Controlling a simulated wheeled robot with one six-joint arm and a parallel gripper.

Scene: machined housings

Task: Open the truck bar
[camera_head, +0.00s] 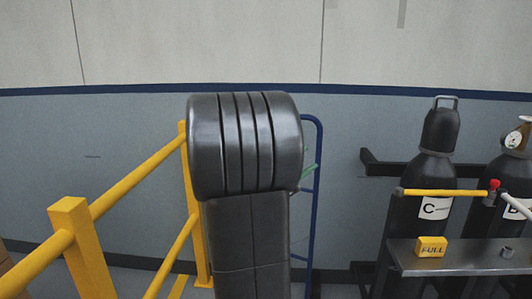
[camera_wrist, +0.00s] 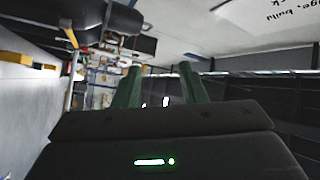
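A blue tubular frame (camera_head: 319,150), which looks like a hand truck, stands behind my arm in the head view; my arm hides most of it. No bar on it can be made out. A yellow bar (camera_head: 440,192) with a red end runs across the front of the black gas cylinder marked C (camera_head: 438,165), and a pale bar (camera_head: 515,205) continues to its right. I cannot tell which is the truck bar. My gripper (camera_wrist: 160,66) shows in the wrist view with its two green fingers apart and nothing visible between them. In the head view it is mostly hidden behind my arm.
Yellow guard rails (camera_head: 130,185) stand at the left. A second cylinder (camera_head: 515,165) stands at the far right. A yellow block reading FULL (camera_head: 431,246) sits on a grey shelf (camera_head: 465,262) before the cylinders. A blue-grey wall (camera_head: 90,130) closes the back.

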